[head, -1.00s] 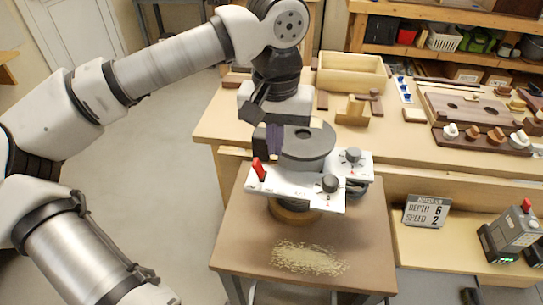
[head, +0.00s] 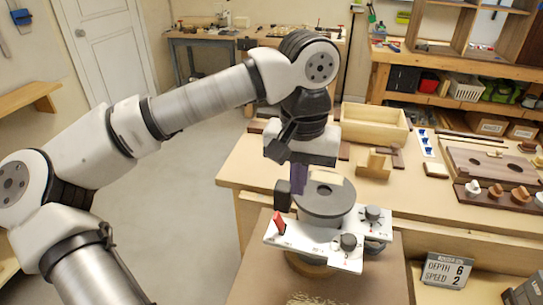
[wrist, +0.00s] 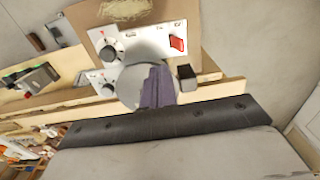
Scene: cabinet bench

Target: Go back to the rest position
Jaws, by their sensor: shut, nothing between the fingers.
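My gripper (head: 298,179) is in front of my wrist, its purple fingers pointing down and closed together with nothing between them. It is just left of and behind the round grey top of a router-like machine (head: 327,198); whether they touch I cannot tell. The machine has a white panel with two black dials and a red switch (head: 280,223). In the wrist view, the purple fingers (wrist: 157,87) overlap the machine's grey disc, and the white panel (wrist: 140,42) shows beyond them.
The machine stands on a small brown table (head: 375,275) with wood shavings. A workbench (head: 245,165) behind holds an open wooden box (head: 372,125) and wooden parts. A sign (head: 446,270) reads depth 6, speed 2. Open floor (head: 160,215) lies to the left.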

